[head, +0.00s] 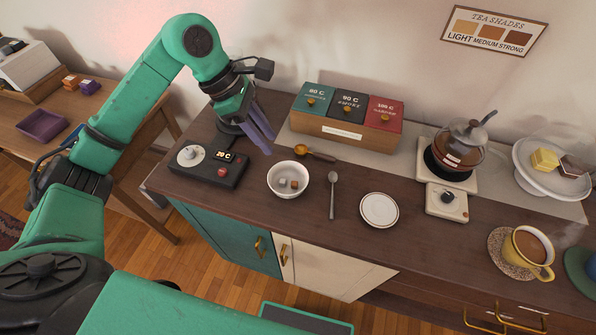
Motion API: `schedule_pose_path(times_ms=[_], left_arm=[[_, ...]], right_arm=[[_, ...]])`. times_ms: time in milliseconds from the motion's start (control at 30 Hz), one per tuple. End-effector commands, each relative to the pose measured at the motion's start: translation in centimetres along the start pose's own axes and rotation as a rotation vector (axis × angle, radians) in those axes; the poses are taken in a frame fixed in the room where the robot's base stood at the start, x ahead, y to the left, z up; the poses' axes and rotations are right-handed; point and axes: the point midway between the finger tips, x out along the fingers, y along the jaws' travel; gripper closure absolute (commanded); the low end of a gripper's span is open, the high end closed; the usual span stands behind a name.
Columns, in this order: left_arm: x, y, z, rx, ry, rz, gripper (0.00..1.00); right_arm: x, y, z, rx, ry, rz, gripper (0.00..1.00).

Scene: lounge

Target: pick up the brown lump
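The brown lump (294,185) lies in a small white bowl (273,190) on the dark wooden counter. A paler lump (282,181) lies beside it in the same bowl. My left gripper (268,145), with purple fingers, points down above the counter, behind and a little left of the bowl. It is apart from both lumps, and nothing shows held in it. Its fingers overlap in this view, so their gap cannot be judged. My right gripper is not in view.
A black control box (214,176) stands left of the bowl. A wooden scoop (320,156), spoon (333,196) and white saucer (379,210) lie nearby. Canister box (340,135) is behind; glass teapot (458,150), cake stand (540,183) and yellow mug (520,262) are right.

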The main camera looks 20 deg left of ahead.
Motion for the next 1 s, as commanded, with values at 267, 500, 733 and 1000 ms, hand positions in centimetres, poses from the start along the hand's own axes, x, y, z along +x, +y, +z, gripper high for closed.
schedule_pose_path(times_ms=[267,500,733,1000], left_arm=[[4.9,-0.3,-0.7,0.0,0.032,-0.016,0.64],[9.2,-0.3,-0.8,0.0,0.029,-0.011,0.64],[13.3,-0.7,-0.8,-0.001,0.027,-0.013,0.64],[14.5,-0.7,-1.1,0.001,0.031,-0.01,0.64]], right_arm=[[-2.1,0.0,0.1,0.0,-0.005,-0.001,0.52],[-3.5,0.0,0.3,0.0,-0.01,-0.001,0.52],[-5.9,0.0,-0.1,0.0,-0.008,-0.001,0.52],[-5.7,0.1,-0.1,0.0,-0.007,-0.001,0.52]])
